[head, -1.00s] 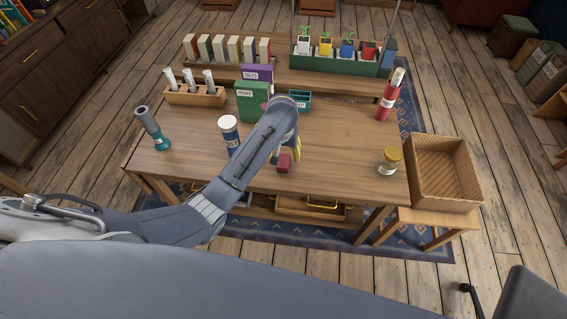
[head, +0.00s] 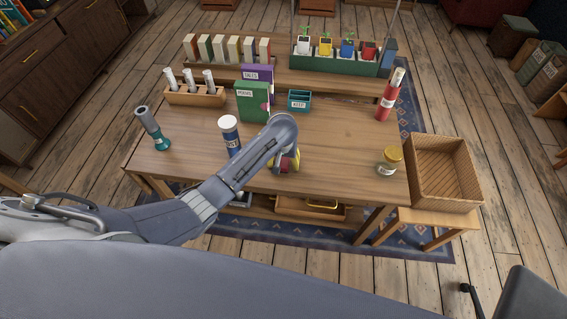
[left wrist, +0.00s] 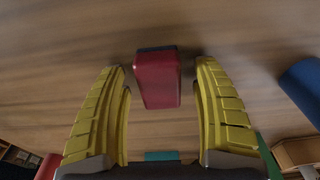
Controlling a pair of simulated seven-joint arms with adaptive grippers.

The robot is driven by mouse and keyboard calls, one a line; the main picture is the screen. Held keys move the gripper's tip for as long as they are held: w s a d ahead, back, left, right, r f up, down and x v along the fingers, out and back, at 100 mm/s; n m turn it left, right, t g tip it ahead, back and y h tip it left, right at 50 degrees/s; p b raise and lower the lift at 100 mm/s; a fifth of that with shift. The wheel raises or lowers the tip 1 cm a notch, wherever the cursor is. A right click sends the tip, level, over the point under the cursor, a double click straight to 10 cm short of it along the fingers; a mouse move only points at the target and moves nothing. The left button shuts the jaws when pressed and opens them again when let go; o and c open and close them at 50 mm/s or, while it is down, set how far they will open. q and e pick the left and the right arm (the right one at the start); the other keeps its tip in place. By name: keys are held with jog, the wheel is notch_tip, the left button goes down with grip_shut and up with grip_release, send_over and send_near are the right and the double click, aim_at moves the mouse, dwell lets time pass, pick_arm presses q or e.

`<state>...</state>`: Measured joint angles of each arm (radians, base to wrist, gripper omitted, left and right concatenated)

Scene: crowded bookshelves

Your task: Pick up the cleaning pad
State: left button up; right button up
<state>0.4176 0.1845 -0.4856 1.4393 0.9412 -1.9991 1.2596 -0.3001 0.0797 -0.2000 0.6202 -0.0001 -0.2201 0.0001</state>
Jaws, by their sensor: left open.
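The cleaning pad appears to be the red block with a dark edge (left wrist: 157,80), lying on the wooden table in the left wrist view. My left gripper (left wrist: 162,68) is open, its two yellow fingers on either side of the block with gaps to both. In the head view my left gripper (head: 290,160) is low over the front of the table, largely hidden by my own wrist. Only a bit of red shows there between the fingers. My right gripper is not in view.
A blue-labelled jar (head: 231,136) stands just left of my left arm. A green box (head: 252,103) and a teal bin (head: 299,101) stand behind it. A yellow-lidded jar (head: 389,160) is at the right. The table between is clear.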

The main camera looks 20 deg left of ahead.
pick_arm(q)
jog(key=shift+f, duration=0.15)
jog(key=c, duration=1.4)
notch_tip(320, 180, up, 14)
notch_tip(320, 180, up, 6)
send_over(284, 161)
jog(key=shift+w+a, duration=0.1)
jog(key=shift+a, duration=0.05)
dwell(0.8)
